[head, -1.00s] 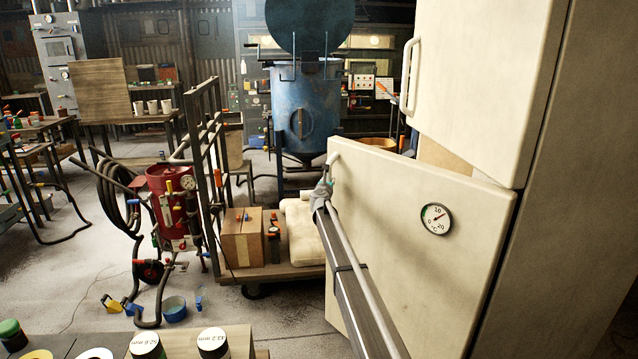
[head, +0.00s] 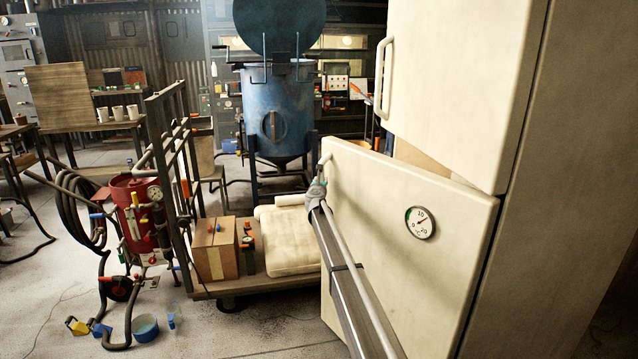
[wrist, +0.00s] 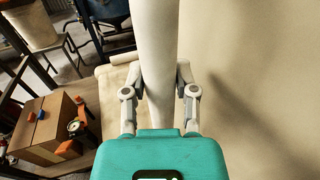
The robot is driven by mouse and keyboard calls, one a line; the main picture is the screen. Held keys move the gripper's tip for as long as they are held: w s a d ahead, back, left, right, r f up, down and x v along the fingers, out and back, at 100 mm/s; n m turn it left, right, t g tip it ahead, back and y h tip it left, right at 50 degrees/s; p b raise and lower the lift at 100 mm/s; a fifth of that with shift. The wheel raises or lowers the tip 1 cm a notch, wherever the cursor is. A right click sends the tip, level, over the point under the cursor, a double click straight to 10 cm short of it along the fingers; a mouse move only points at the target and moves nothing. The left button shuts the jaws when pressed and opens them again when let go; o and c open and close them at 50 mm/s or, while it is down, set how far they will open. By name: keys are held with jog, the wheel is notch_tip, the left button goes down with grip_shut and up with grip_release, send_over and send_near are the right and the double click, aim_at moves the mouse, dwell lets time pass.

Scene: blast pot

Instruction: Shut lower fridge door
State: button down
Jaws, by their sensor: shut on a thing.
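The lower fridge door (head: 395,240) is a cream panel with a round dial thermometer (head: 420,222). It stands ajar, its handle edge swung out from the cabinet, with a gap showing above it. My gripper (head: 318,184) is at the door's handle (head: 323,163), near its upper left corner. In the wrist view, my gripper (wrist: 160,85) has a finger on each side of the pale handle bar (wrist: 158,45) and is shut on it. The door face (wrist: 250,80) fills the right of that view. The fingertips are partly hidden behind the bar.
The upper fridge door (head: 455,80) appears shut. A flat cart (head: 265,287) with a cardboard box (head: 215,247) and a pale sack (head: 287,240) stands just left of the door. A red blast pot (head: 137,215) with hoses stands further left. A blue vessel (head: 277,110) is behind.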

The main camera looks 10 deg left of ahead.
jog(key=shift+w+d, duration=0.85)
jog(key=shift+d, duration=0.05)
jog(key=shift+c, duration=2)
grip_release()
jog(key=shift+a, duration=0.1)
jog(key=shift+s, duration=0.15)
jog(key=s+d, duration=0.1)
jog(key=s, duration=1)
jog(key=shift+s, duration=0.35)
jog(key=shift+d, duration=0.1)
